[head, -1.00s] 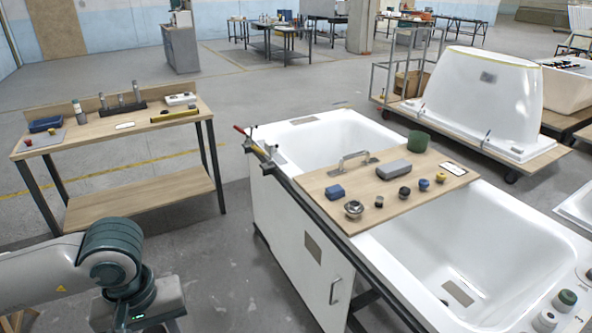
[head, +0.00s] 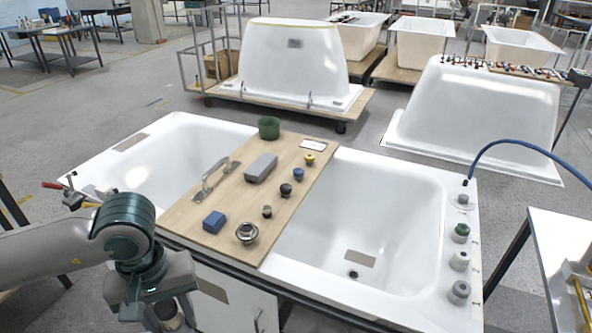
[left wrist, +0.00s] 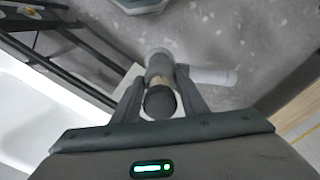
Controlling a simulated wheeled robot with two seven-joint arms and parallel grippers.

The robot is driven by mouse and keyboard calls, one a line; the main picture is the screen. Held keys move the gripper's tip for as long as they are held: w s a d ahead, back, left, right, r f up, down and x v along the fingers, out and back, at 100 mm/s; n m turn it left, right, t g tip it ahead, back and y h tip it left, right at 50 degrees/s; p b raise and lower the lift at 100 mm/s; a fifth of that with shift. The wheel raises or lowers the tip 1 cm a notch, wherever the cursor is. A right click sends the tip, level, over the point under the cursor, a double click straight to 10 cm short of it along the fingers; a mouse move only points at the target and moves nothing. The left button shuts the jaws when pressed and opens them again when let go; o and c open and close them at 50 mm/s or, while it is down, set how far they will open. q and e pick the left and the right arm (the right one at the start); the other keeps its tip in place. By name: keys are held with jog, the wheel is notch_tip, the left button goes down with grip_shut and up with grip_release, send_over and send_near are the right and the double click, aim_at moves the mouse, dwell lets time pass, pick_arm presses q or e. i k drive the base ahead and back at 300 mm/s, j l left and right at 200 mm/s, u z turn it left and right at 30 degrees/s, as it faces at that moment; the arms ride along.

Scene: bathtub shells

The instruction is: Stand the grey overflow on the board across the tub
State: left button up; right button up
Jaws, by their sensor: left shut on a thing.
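The grey overflow (left wrist: 160,72) is held between the fingers of my left gripper (left wrist: 160,98). In the left wrist view it is a grey tube with a paler branch out to the right and a dark round end between the fingers. In the head view my left gripper (head: 170,318) points down at the lower left, in front of the tub's near side, with a bit of the overflow (head: 167,308) below it, mostly hidden. The wooden board (head: 240,200) lies across the white tub (head: 405,190), to the right of and beyond the gripper. My right gripper is out of view.
On the board are a green cup (head: 268,128), a grey block (head: 261,168), a metal handle (head: 213,180), a blue box (head: 214,222), a metal drain (head: 247,233) and several small knobs. Bare wood shows between them. Several fittings line the tub's right rim.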

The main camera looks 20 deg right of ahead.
aim_at(234, 205)
jog(key=i+j+z, duration=0.2)
jog(key=j+z, duration=0.2)
jog(key=i+j+z, duration=0.15)
jog(key=j+z, duration=0.15)
jog(key=z, duration=0.15)
jog(key=j+z, duration=0.65)
jog(key=j, duration=0.35)
jog(key=i, duration=0.05)
